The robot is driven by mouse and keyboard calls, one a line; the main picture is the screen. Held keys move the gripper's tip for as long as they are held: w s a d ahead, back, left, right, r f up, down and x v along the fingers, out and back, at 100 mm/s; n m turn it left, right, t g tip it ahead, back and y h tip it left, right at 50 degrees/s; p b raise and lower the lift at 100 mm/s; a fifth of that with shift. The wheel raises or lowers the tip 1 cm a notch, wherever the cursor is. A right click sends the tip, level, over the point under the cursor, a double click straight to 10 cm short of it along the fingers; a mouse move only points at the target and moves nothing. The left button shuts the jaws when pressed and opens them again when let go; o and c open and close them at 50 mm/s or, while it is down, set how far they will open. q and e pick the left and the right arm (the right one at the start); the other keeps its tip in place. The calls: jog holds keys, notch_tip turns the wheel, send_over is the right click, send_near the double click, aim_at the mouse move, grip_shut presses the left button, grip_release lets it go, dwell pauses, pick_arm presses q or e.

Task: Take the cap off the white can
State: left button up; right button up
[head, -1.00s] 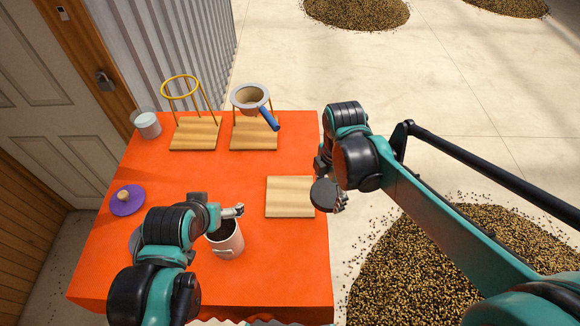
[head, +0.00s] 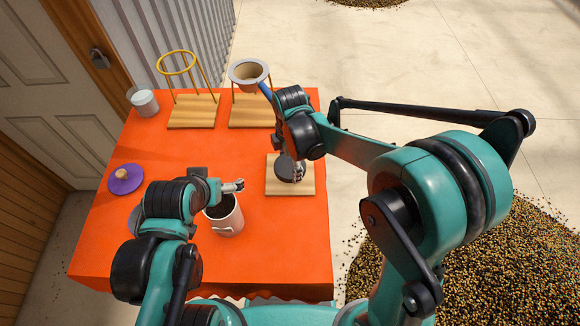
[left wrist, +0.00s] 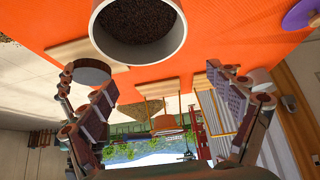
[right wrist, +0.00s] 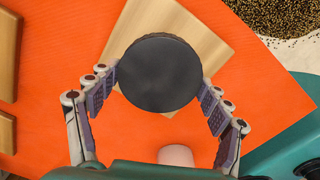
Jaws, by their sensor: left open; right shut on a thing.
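The white can (head: 226,218) stands uncovered on the orange table, and dark beans or grounds show inside it; it also shows in the left wrist view (left wrist: 138,50). My left gripper (head: 236,186) is open beside the can's rim, and its spread fingers show in the left wrist view (left wrist: 155,82). My right gripper (right wrist: 160,88) is shut on the dark round cap (right wrist: 158,72), one finger on each side. In the head view the cap (head: 287,167) is over the square wooden board (head: 278,188). I cannot tell whether it touches the board.
The orange table (head: 150,240) also bears a purple lid with a knob (head: 124,180), a glass (head: 145,103), a stand with a yellow ring (head: 190,112) and a stand with a filter (head: 250,75). A bean heap (head: 520,270) lies on the floor at right.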

aim_at(290, 165)
pick_arm(q)
jog(key=shift+f, duration=0.15)
pick_arm(e)
jog(key=shift+f, duration=0.95)
pick_arm(q)
jog(key=shift+f, duration=0.15)
pick_arm(e)
jog(key=shift+f, duration=0.15)
jog(key=o, duration=1.3)
pick_arm(q)
jog(key=shift+r, duration=0.25)
pick_arm(e)
jog(key=shift+r, duration=0.45)
pick_arm(q)
jog(key=shift+r+p, duration=0.65)
pick_arm(e)
notch_tip(290, 165, up, 12)
jog(key=shift+f, duration=0.2)
